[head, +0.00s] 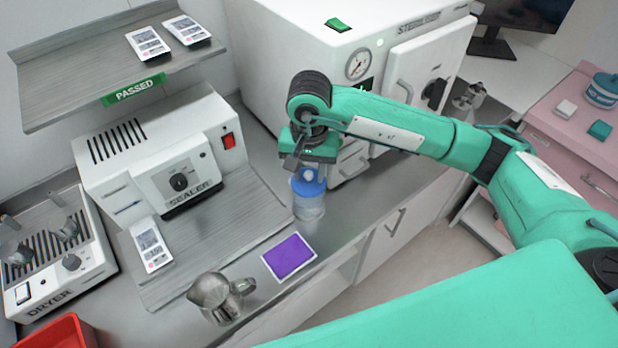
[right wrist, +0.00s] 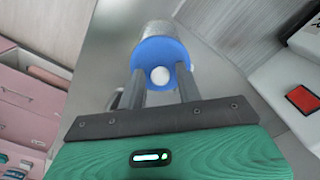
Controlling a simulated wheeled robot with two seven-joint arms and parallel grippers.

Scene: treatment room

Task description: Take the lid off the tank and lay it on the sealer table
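The tank (head: 309,208) is a small clear container on the metal counter, right of the sealer table. Its blue lid (head: 308,187) with a pale knob (head: 308,174) is on top. My right gripper (head: 308,168) points down over the lid. In the right wrist view, its two fingers (right wrist: 162,84) stand apart on either side of the white knob (right wrist: 160,75), with a gap at each side, above the blue lid (right wrist: 150,55). The sealer table (head: 215,245) is a low grey wood-grained board carrying the sealer (head: 170,165). My left gripper is out of view.
A white pouch (head: 150,247) lies on the sealer table's left part; its front-right part is bare. A purple card (head: 289,256) and a metal jug (head: 220,296) are near the counter edge. The sterilizer (head: 300,60) stands close behind the tank. A dryer (head: 55,250) is at left.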

